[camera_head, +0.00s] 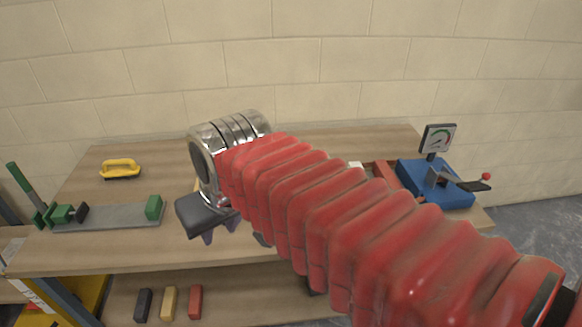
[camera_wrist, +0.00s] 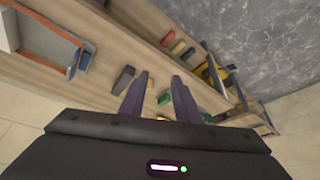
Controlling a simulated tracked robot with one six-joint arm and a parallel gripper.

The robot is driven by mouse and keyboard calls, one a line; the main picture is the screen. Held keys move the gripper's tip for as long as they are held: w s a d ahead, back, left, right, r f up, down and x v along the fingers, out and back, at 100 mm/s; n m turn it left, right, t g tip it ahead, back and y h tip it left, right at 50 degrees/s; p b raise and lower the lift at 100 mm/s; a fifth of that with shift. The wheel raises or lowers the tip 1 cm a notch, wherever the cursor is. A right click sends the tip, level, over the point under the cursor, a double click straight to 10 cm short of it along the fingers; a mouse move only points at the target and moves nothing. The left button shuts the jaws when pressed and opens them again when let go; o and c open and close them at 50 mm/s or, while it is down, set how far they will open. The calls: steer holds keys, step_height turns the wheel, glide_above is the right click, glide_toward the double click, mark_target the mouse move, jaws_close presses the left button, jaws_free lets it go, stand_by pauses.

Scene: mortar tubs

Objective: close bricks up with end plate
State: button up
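A long grey fixture (camera_head: 112,217) lies on the left of the bench. A green block (camera_head: 154,207) stands at its right end, and a green clamp with a dark pad (camera_head: 82,213) and a lever (camera_head: 24,186) is at its left end. I cannot tell which part is the end plate. The fixture's bed between them looks bare. My gripper (camera_head: 219,232) is to the right of the fixture, pointing down; in the wrist view its two purple fingers (camera_wrist: 162,77) are apart with nothing held. A dark brick (camera_wrist: 123,80) lies beside the left finger.
Black (camera_head: 143,304), yellow (camera_head: 168,303) and red (camera_head: 195,302) bricks stand on the lower shelf. A yellow-handled tool (camera_head: 120,168) lies behind the fixture. A blue device (camera_head: 436,186) with a dial (camera_head: 438,139) stands at right. My red arm hides the bench's middle.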

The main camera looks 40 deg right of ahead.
steer(key=w+d+r+m+g, duration=0.2)
steer(key=w+d+r+m, duration=0.15)
steer(key=w+d, duration=1.15)
steer(key=w+d+f+m+g+y, duration=0.1)
steer(key=w+d+f, duration=0.1)
steer(key=d, duration=0.9)
steer(key=w+d+f+m+y, duration=0.1)
steer(key=d+f, duration=0.3)
steer(key=d, duration=0.8)
steer(key=shift+w+f+g, duration=0.35)
steer(key=shift+w+g, duration=0.05)
steer(key=shift+w, duration=0.1)
steer(key=shift+a, duration=0.1)
steer(key=f, duration=0.4)
steer(key=w+a+f, duration=0.1)
steer(key=f, duration=0.4)
steer(key=a+f, duration=0.1)
steer(key=f, duration=0.3)
steer(key=shift+w+a+f, duration=0.1)
steer(key=shift+w+f, duration=0.15)
steer(key=shift+c, duration=0.4)
